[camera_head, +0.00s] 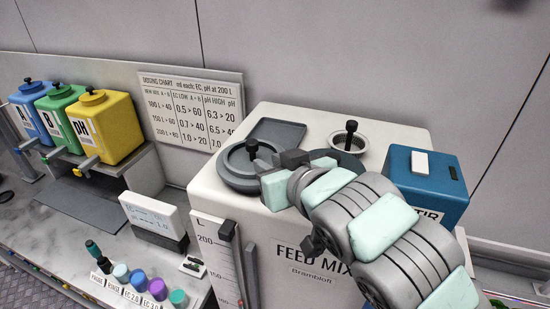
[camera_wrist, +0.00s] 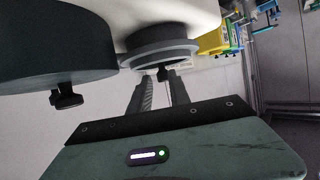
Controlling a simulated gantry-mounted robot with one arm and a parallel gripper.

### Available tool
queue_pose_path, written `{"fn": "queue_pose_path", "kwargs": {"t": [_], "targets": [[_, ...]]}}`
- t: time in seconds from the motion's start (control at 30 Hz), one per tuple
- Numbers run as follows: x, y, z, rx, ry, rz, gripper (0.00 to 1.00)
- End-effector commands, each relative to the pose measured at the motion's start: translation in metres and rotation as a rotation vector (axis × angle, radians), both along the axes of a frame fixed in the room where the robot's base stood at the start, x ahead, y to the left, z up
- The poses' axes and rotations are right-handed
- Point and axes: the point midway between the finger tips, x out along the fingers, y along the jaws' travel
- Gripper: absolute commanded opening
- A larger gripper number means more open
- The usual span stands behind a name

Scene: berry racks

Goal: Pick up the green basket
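I see no green basket for certain in either view. A small green patch (camera_head: 497,303) shows at the lower right edge of the head view, too cut off to identify. My gripper (camera_head: 284,160) is over the top of the white feed mix tank (camera_head: 305,220), beside a round grey lid (camera_head: 242,176) with a black knob. In the wrist view my gripper's fingers (camera_wrist: 161,86) are apart, with nothing clearly held. A dark knob (camera_wrist: 163,74) under a grey round lid (camera_wrist: 160,54) shows beyond the fingertips.
A second knobbed lid (camera_head: 346,160), a strainer ring (camera_head: 362,142) and a blue box (camera_head: 425,185) are on or beside the tank top. Blue (camera_head: 38,118), green (camera_head: 68,124) and yellow (camera_head: 112,125) canisters stand left. Small coloured bottles (camera_head: 140,279) stand on the bench.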

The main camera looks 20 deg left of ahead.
Motion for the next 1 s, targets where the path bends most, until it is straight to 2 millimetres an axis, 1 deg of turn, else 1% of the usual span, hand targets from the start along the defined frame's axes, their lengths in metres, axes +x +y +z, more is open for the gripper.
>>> {"fn": "queue_pose_path", "kwargs": {"t": [0.1, 0.2, 0.53, 0.8, 1.0], "targets": [[0.011, 0.012, -0.007, -0.001, 0.005, 0.002, 0.23], [0.02, 0.02, -0.012, 0.0, 0.004, 0.002, 0.23], [0.035, 0.033, -0.019, 0.0, -0.003, 0.001, 0.23], [0.058, 0.055, -0.033, 0.001, 0.002, 0.0, 0.23], [0.065, 0.06, -0.037, -0.001, -0.003, -0.001, 0.23]]}}
